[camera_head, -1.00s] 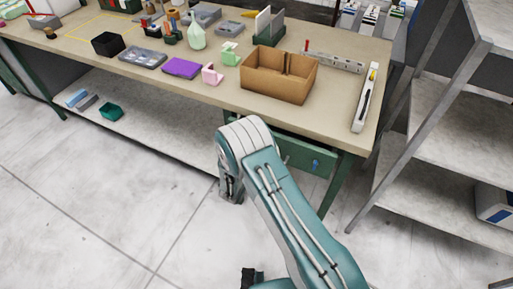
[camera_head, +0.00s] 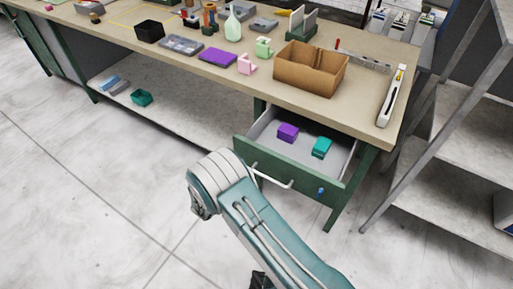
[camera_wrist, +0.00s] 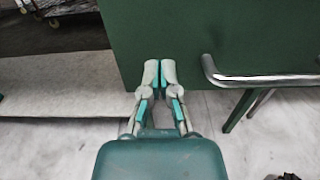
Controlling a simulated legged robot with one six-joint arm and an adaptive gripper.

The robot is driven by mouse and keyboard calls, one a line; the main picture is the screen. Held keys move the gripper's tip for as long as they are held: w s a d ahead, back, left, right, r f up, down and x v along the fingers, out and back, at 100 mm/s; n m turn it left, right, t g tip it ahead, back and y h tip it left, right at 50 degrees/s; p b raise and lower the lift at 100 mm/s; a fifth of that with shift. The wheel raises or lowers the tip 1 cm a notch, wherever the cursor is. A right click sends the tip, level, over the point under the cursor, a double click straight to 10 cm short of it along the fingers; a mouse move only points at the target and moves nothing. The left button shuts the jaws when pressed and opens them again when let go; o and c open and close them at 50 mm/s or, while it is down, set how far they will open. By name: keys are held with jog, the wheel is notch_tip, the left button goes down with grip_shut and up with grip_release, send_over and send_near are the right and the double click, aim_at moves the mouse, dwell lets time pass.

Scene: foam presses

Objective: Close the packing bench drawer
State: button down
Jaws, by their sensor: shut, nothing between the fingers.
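The packing bench drawer (camera_head: 303,176) stands pulled out under the right part of the bench in the head view. Its grey inside shows, with a purple box (camera_head: 287,132) and a teal box (camera_head: 321,147) in it. The drawer has a pale bar handle (camera_head: 273,178) on its green front. In the wrist view, my gripper (camera_wrist: 159,70) is shut and empty, over the lower left of the green drawer front (camera_wrist: 185,30) and left of the metal handle (camera_wrist: 260,79). I cannot tell whether the fingertips touch the front. The fingers are hidden in the head view.
The bench top (camera_head: 215,78) carries a cardboard box (camera_head: 305,75), a black bin (camera_head: 149,31) and several small parts. A grey shelf rack (camera_head: 455,150) stands close on the right. The concrete floor (camera_head: 95,190) in front is clear.

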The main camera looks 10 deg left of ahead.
aim_at(246, 155)
jog(key=x, duration=0.3)
jog(key=shift+d+r, duration=0.15)
jog(key=shift+d, duration=0.1)
jog(key=x, duration=0.9)
jog(key=shift+w+a, duration=0.25)
jog(key=shift+w+d, duration=0.25)
jog(key=shift+a, duration=0.2)
